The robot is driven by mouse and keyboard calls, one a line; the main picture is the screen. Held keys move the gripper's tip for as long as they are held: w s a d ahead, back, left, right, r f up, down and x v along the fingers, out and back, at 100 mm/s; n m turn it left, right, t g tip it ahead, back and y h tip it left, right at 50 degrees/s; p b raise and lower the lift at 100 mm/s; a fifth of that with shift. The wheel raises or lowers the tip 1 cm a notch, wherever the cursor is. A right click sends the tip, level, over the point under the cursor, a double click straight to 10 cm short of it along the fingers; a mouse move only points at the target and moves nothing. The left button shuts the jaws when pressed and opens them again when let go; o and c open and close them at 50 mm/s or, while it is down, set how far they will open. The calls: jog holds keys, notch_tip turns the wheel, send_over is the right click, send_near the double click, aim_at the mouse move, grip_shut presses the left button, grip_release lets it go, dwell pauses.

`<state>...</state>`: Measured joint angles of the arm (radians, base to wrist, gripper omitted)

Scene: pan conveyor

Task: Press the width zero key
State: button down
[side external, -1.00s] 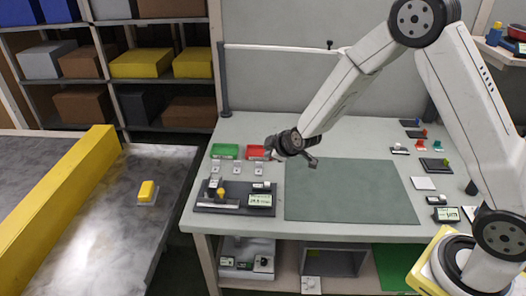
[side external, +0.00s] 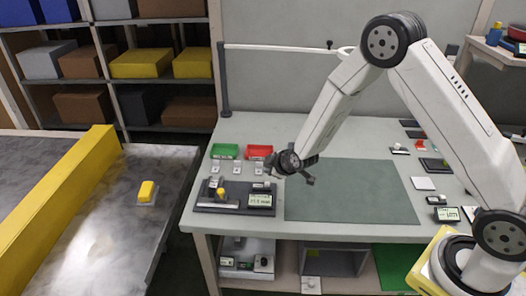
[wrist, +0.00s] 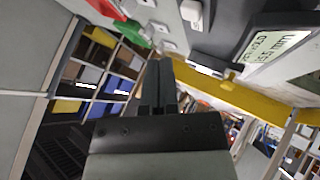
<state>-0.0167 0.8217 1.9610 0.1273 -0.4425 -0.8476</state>
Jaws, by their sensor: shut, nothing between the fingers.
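A dark measuring fixture (side external: 215,208) lies at the left of the bench, with a yellow knob-like piece (side external: 221,193) and a lit display (side external: 261,200). The display also shows in the wrist view (wrist: 268,48), its text tilted and too small to read surely. Small pale blocks (side external: 237,168) stand in a row behind the fixture. I cannot tell which part is the width zero key. My gripper (side external: 310,180) is shut and empty, above the bench to the right of the fixture, apart from it. Its closed fingers show in the wrist view (wrist: 158,88).
Green (side external: 225,150) and red (side external: 260,151) bins sit behind the blocks. A grey-green mat (side external: 350,192) fills the bench middle and is clear. Another display unit (side external: 447,214) stands at the right.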

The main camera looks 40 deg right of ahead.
aim_at(270, 184)
jog(key=shift+f, duration=1.35)
jog(key=shift+f, duration=0.95)
dwell(2.5)
jog(key=shift+r, duration=0.9)
jog(key=shift+r, duration=0.1)
jog(key=shift+r, duration=2.45)
